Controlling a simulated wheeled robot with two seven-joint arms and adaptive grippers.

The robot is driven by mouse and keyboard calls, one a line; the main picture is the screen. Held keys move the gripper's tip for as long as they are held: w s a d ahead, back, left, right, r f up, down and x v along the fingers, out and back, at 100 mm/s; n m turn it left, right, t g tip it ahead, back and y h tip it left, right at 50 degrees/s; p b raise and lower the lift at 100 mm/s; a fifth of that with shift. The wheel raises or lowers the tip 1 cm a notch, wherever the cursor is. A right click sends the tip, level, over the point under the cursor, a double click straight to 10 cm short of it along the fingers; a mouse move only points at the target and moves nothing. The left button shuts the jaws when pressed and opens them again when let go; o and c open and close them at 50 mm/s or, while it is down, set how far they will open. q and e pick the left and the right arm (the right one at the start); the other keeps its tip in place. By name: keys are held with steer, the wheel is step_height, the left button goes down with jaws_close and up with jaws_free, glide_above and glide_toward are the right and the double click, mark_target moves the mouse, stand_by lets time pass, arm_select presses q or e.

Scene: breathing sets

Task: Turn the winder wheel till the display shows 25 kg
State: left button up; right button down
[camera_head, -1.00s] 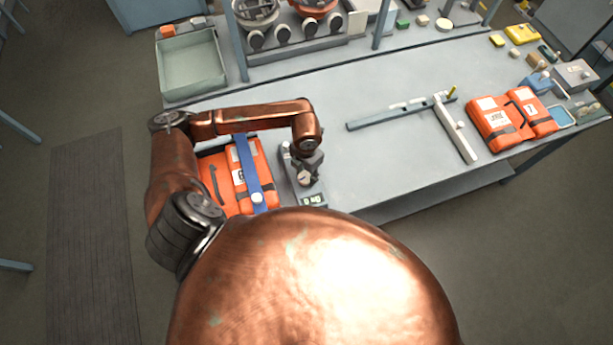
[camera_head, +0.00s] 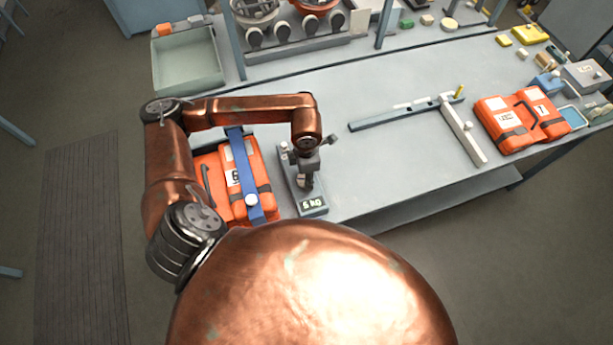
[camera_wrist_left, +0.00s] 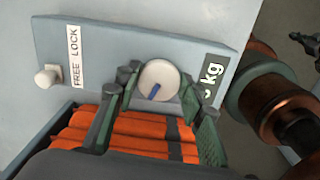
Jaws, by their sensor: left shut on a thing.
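The winder is a grey panel (camera_wrist_left: 110,40) with a FREE LOCK label. Its round pale wheel (camera_wrist_left: 158,80) has a blue mark pointing toward the lower left in the left wrist view. My left gripper (camera_wrist_left: 158,88) is shut on the wheel, one finger on each side. In the head view my left gripper (camera_head: 306,182) is over the winder and hides the wheel. The display (camera_head: 312,204) at the winder's near end seems to show a single digit and kg, but the digit is too small to be sure. In the left wrist view a finger partly covers the display (camera_wrist_left: 212,74). My right gripper is out of view.
An orange pack (camera_head: 225,180) with a blue strap (camera_head: 247,175) lies just left of the winder. A white knob (camera_wrist_left: 48,76) sits by the FREE LOCK label. A grey bar frame (camera_head: 400,112) and more orange packs (camera_head: 505,130) lie to the right, with bare table between.

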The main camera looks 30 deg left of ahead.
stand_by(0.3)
arm_select(q)
steer(key=o, duration=0.9)
steer(key=shift+o, duration=1.3)
steer(key=shift+r, duration=0.1)
step_height(320, 180, up, 12)
